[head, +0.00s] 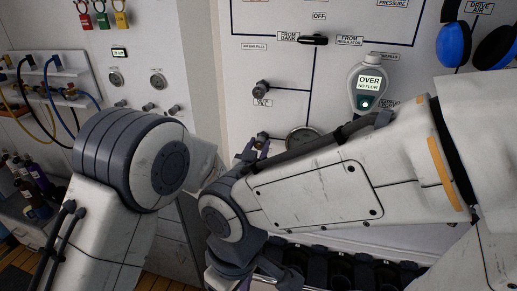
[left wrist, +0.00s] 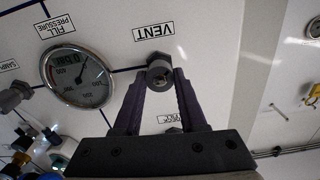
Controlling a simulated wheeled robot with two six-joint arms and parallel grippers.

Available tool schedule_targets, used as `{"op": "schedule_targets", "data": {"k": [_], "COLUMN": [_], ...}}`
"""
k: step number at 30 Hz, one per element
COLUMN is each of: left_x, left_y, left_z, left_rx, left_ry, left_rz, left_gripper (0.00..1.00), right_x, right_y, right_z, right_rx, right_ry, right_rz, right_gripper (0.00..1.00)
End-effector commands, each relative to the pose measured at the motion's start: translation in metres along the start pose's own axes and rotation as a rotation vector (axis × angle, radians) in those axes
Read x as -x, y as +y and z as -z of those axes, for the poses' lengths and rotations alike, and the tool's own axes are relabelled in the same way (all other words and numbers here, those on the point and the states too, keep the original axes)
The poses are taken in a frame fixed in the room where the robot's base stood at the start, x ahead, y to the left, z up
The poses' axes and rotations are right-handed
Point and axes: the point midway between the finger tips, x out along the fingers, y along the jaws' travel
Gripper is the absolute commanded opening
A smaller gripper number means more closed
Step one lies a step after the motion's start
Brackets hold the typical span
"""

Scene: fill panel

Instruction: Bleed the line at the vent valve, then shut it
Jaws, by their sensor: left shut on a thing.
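The vent valve's dark knob (left wrist: 158,72) stands on the white panel beside the VENT label (left wrist: 154,31) in the left wrist view. My left gripper (left wrist: 160,84) has its two purple fingers on either side of the knob and is shut on it. In the head view the knob (head: 262,139) shows just above my left gripper (head: 254,150), partly hidden by my right arm. The fill pressure gauge (left wrist: 77,75) is beside the valve; it also shows in the head view (head: 302,139). My right gripper (head: 243,279) is low in the head view, its fingers unclear.
A handheld meter (head: 368,84) on the panel reads OVER, NO FLOW. Another knob (head: 260,93) and a black selector handle (head: 314,40) sit above the vent valve. Hoses (head: 50,95) and bottles (head: 38,205) are at the left. My right arm crosses in front of the panel.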

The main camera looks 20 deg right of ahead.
Motion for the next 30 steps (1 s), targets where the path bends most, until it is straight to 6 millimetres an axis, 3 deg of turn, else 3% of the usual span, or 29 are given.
{"op": "schedule_targets", "data": {"k": [15, 30], "left_x": [0.0, 0.0], "left_y": [0.001, 0.003], "left_z": [-0.004, -0.003], "left_rx": [-0.444, -0.92], "left_ry": [0.005, 0.003], "left_rz": [0.003, 0.002], "left_gripper": [0.0, 0.0], "right_x": [-0.058, -0.095], "right_y": [0.004, 0.007], "right_z": [-0.003, -0.005], "right_rx": [0.003, 0.003], "right_ry": [0.0, 0.0], "right_rz": [0.0, 0.0], "right_gripper": [0.7, 0.7]}}
